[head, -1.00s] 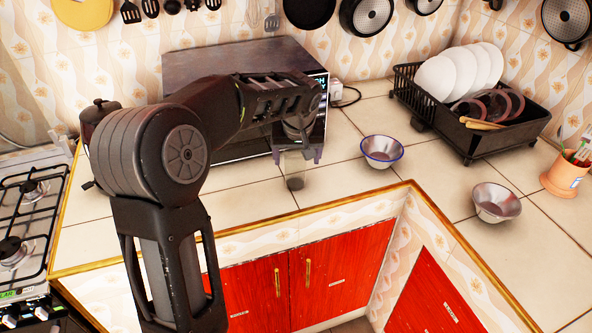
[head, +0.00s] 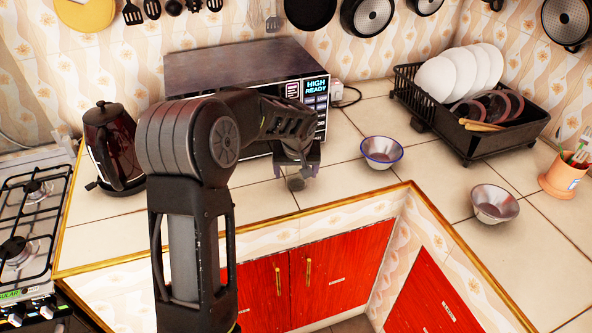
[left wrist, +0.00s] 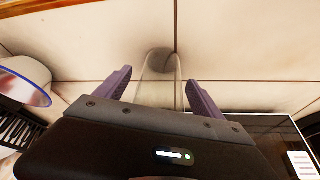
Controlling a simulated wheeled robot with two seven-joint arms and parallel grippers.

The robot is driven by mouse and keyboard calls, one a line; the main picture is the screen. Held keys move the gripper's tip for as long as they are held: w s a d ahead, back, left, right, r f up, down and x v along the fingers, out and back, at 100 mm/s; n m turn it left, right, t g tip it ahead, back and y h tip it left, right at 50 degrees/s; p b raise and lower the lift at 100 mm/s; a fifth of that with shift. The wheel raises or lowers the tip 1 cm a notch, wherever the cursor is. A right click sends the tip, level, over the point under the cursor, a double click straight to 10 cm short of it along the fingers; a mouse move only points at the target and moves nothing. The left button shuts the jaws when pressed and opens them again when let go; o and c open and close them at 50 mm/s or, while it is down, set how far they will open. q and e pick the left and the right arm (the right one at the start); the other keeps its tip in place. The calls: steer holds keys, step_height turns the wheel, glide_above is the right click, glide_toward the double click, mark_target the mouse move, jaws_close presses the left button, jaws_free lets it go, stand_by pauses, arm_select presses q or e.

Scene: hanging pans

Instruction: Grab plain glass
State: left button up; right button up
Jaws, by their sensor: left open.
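The plain glass (head: 296,181) is clear and stands on the tiled counter in front of the microwave. Its upper part is partly hidden by my gripper in the head view. My left gripper (head: 297,168) is open, with one finger on each side of the glass. In the left wrist view the glass (left wrist: 158,92) shows as a see-through shape between the two purple fingers (left wrist: 158,78), with gaps beside it. My right gripper is in neither view.
A microwave (head: 310,100) stands behind the glass. A blue-rimmed bowl (head: 382,152) is to the right, and another metal bowl (head: 495,203) is farther right. A dark kettle (head: 112,145) is at left. A dish rack (head: 480,142) stands at the back right.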

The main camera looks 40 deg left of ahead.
arm_select(q)
steer(key=shift+c, duration=0.5)
steer(key=c, duration=1.6)
steer(key=shift+o, duration=0.2)
steer(key=shift+r, duration=0.1)
step_height(320, 180, up, 10)
steer(key=b, duration=0.1)
